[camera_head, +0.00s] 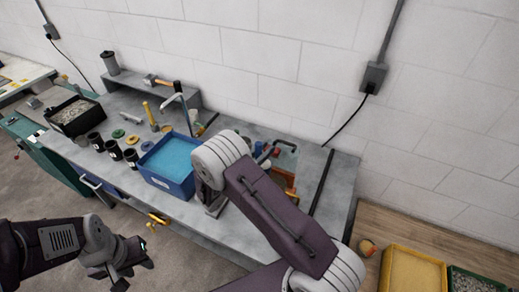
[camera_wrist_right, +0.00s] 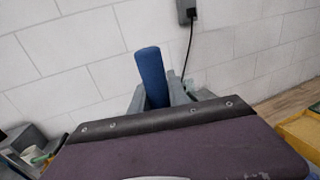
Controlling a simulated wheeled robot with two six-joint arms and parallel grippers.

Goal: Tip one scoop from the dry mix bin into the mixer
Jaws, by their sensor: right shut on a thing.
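In the right wrist view my right gripper (camera_wrist_right: 157,98) is shut on a blue cylindrical handle (camera_wrist_right: 150,70), which stands up between the grey fingers. What is at the handle's other end is hidden. In the head view my right arm covers the middle of the bench and hides that gripper's fingertips. My left gripper (camera_head: 129,271) is at the lower left in front of the bench, empty, its fingers apart. A yellow tray (camera_head: 388,272) of tan loose material is at the lower right. I cannot tell whether it is the dry mix bin, and I cannot make out a mixer.
A blue tub (camera_head: 183,190) with light blue contents sits on the grey bench (camera_head: 235,232). Several black cups (camera_head: 130,158) stand to its left. A black tray (camera_head: 92,124) holds grey gravel. A hammer (camera_head: 159,82) lies on the raised shelf. The wall (camera_head: 285,55) rises behind.

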